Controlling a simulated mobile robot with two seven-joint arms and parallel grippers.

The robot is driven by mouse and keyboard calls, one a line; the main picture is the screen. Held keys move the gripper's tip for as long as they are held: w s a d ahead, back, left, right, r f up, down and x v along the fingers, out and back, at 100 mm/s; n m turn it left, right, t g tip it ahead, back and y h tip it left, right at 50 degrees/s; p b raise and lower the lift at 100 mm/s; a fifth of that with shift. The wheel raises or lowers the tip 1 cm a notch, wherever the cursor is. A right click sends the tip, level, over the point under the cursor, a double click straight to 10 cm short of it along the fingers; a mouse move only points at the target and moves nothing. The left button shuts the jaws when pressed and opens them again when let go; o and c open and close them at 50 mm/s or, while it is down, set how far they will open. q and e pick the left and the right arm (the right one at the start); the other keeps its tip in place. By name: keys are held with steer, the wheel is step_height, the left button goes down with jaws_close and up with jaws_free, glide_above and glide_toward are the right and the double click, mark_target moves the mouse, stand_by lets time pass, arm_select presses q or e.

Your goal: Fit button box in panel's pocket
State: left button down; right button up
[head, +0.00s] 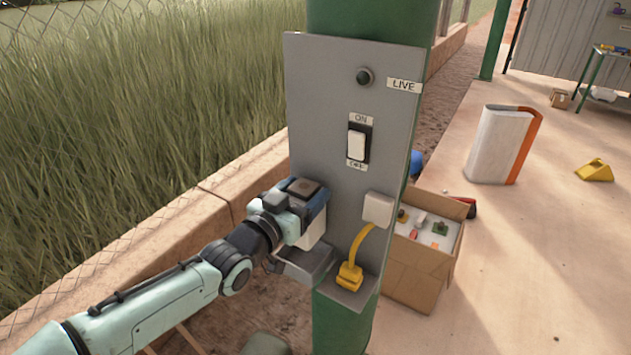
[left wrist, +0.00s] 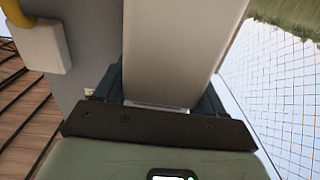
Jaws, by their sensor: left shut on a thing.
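The grey panel (head: 325,135) is fixed upright on a green post. Its pocket (head: 305,266) is a small grey open holder that juts out at the panel's lower left. My left gripper (head: 310,212) is shut on the pale button box (head: 313,233), directly above the pocket. The box's lower end is close to the pocket's mouth; I cannot tell whether it has entered. In the left wrist view the pale box (left wrist: 175,45) stands between the dark fingers, beside the panel (left wrist: 92,55). The gripper hides most of the box in the head view. My right gripper is not in view.
The panel carries a lamp (head: 364,77), a switch (head: 357,143) and a white block (head: 378,209) with a yellow cable (head: 357,248) just right of the pocket. A cardboard box (head: 415,275) of parts stands behind right. A low kerb (head: 215,192) and grass lie left.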

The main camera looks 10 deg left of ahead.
arm_select(q)
steer(key=shift+w+f, duration=0.1)
steer(key=f, duration=0.1)
steer(key=f+b, duration=0.1)
steer(key=f, duration=0.1)
steer(key=f+b, duration=0.1)
steer(key=shift+s+f, duration=0.15)
steer(key=shift+s, duration=0.15)
steer(key=shift+f+b, duration=0.7)
steer(key=shift+f, duration=0.3)
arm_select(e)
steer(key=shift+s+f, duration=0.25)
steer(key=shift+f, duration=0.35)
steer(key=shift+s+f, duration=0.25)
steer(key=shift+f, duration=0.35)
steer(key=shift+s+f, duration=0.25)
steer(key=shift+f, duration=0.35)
arm_select(q)
steer(key=shift+f+b, duration=0.55)
steer(key=shift+b, duration=0.1)
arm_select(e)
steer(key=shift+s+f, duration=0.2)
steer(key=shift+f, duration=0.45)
arm_select(q)
steer(key=shift+c, duration=0.4)
jaws_free()
steer(key=shift+o, duration=0.4)
steer(key=shift+f, duration=0.1)
steer(key=shift+a, duration=0.1)
